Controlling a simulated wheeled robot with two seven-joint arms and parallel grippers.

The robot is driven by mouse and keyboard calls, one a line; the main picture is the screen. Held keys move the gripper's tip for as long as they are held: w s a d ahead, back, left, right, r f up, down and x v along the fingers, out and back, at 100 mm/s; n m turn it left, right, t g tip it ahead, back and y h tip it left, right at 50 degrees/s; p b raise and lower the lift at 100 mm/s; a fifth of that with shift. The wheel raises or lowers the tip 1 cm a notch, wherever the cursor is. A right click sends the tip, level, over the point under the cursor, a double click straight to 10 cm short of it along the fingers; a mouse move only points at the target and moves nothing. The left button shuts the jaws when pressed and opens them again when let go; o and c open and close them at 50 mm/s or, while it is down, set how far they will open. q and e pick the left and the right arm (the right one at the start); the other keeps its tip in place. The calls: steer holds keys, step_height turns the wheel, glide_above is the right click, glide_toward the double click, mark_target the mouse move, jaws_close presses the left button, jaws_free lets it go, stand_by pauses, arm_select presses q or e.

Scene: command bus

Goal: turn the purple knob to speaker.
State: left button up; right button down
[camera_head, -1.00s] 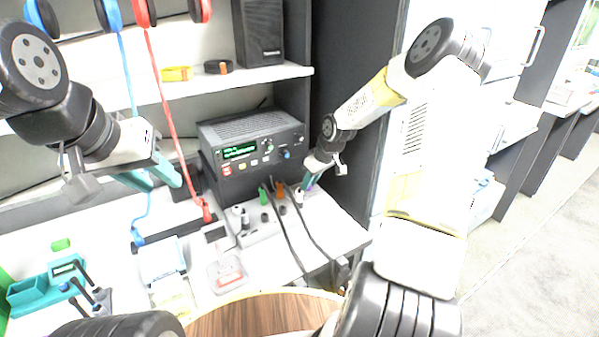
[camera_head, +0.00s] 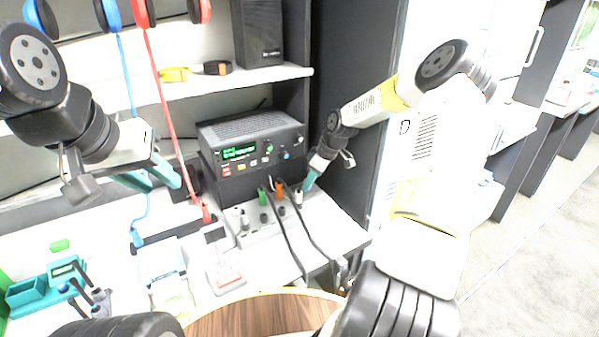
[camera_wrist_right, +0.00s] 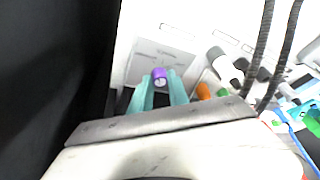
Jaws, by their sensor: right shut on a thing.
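The purple knob (camera_wrist_right: 160,75) shows in the right wrist view on a light grey panel (camera_wrist_right: 150,55). My right gripper (camera_wrist_right: 161,82) has its teal fingers on both sides of the knob and is shut on it. In the head view, my right gripper (camera_head: 308,182) points down at the right end of the connector panel, and the knob is hidden there. I cannot read any marking around the knob. My left gripper (camera_head: 158,175) is open and empty above the left side of the desk.
A dark radio (camera_head: 250,140) with a green display stands behind the panel. Green (camera_head: 262,196) and orange (camera_head: 279,190) plugs, a white plug (camera_head: 299,197) and black cables are close to my right gripper. A black speaker (camera_head: 258,32) stands on the shelf above.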

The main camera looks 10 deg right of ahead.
steer(key=c, duration=1.3)
jaws_free()
steer(key=shift+o, duration=0.2)
steer(key=v, duration=0.7)
steer(key=shift+r, duration=0.4)
steer(key=shift+s+d, duration=0.1)
